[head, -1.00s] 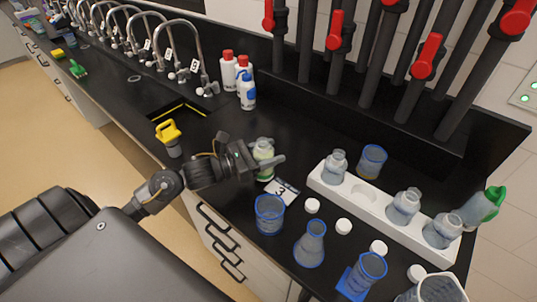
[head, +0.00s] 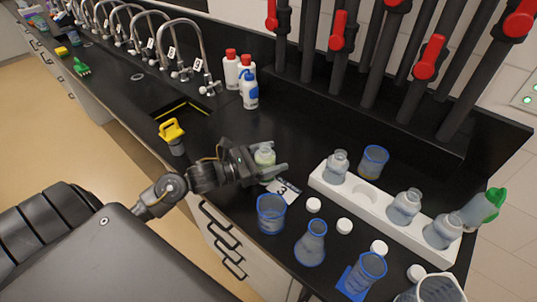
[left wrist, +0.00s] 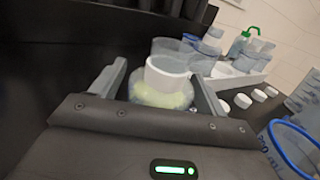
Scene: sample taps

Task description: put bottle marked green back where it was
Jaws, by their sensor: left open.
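A small clear bottle with pale green-yellow colour (head: 264,157) stands on the black counter beside a card marked 3 (head: 284,192). My left gripper (head: 268,160) is open, with its fingers on either side of the bottle. The white rack (head: 385,215) stands to the right. It holds several clear bottles and has an empty round recess (head: 366,193) between two of them. My right gripper is not in view.
A blue-rimmed beaker (head: 271,214), a flask (head: 311,243) and several white caps (head: 344,226) lie in front of the rack. Another beaker (head: 374,162) stands behind it. Red- and blue-capped bottles (head: 248,88) stand by the sink. Black pipes with red valves line the back.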

